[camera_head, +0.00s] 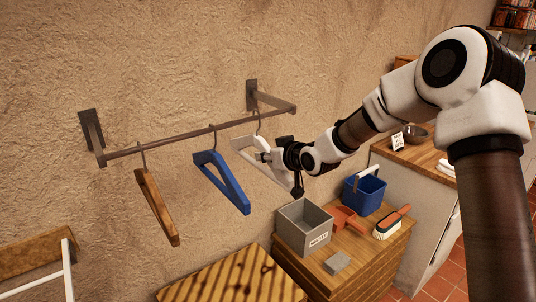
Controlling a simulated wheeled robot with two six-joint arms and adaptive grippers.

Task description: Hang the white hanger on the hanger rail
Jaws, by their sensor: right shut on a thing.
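The hanger rail (180,139) is a dark metal bar on two wall brackets. The white hanger (247,144) is at the rail's right part. Its hook (258,120) shows at the height of the rail; I cannot tell for certain whether it rests on the bar. My right gripper (268,157) is shut on the white hanger's body and hides part of it. A blue hanger (222,182) hangs from the middle of the rail, and a brown wooden hanger (156,207) hangs from its left part. My left gripper is not in view.
Below the rail stand a striped wooden surface (230,280) and a wooden cabinet (375,250). The cabinet holds a grey labelled box (304,229), a blue bucket (364,194), an orange dustpan (345,219), a brush (391,224) and a grey block (337,263). A wooden chair (35,255) is at lower left.

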